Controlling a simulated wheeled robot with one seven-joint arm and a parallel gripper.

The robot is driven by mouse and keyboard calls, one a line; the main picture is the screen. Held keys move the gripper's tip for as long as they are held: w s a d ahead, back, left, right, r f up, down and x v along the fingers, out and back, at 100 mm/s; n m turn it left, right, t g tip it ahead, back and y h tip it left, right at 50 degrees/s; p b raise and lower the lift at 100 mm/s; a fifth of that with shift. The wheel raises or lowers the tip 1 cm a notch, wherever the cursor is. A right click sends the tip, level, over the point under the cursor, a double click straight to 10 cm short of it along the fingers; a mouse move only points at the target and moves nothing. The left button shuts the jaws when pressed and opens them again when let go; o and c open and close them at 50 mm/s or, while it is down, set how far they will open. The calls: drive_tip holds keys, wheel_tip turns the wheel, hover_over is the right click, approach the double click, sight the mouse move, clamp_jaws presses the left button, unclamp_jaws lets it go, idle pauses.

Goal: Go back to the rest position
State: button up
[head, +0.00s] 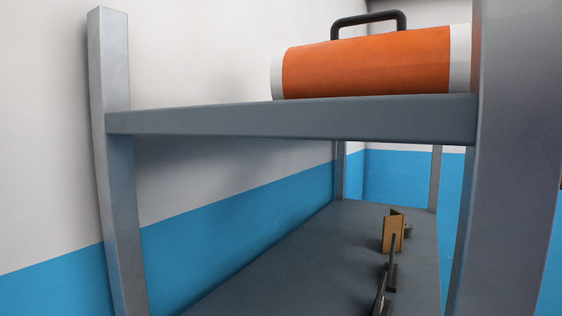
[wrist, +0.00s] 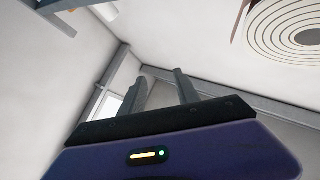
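My gripper (wrist: 158,88) shows in the wrist view with its two dark fingers apart and nothing between them. It points up toward the corner of white walls and ceiling. I do not make out my gripper in the head view. No object touches the fingers.
A metal rack (head: 290,119) fills the head view. An orange roll (head: 370,62) with white ends and a black handle lies on its upper shelf. A small brown and dark item (head: 391,232) is on the lower shelf. A spiral roll (wrist: 290,30) shows at the wrist view's upper right.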

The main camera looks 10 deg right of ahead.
wheel_tip(320, 180, down, 20)
drive_tip(key=f+m+h, duration=0.1)
drive_tip(key=m+h, duration=0.5)
drive_tip(key=h, duration=0.2)
drive_tip(key=s+a+f+g+h+b, duration=0.1)
drive_tip(key=s+a+f, duration=0.25)
drive_tip(key=f, duration=0.45)
drive_tip(key=s+a+f+g+h+b, duration=0.15)
drive_tip(key=s+f, duration=0.25)
drive_tip(key=f, duration=0.5)
drive_tip(key=s+a+f+n+g+y, duration=0.2)
drive_tip(key=s+a+f, duration=0.4)
drive_tip(key=s, duration=0.5)
drive_tip(key=s+a+f+n+g+y+b, duration=0.1)
drive_tip(key=s+a+f+n+g+y, duration=0.1)
drive_tip(key=s+a+f, duration=0.4)
drive_tip(key=s+a+f+n+g+y, duration=0.3)
drive_tip(key=s+a+f, duration=0.4)
drive_tip(key=s+f, duration=0.7)
drive_tip(key=shift+s+n+g, duration=0.3)
drive_tip(key=shift+s+g, duration=0.05)
drive_tip(key=shift+s, duration=0.8)
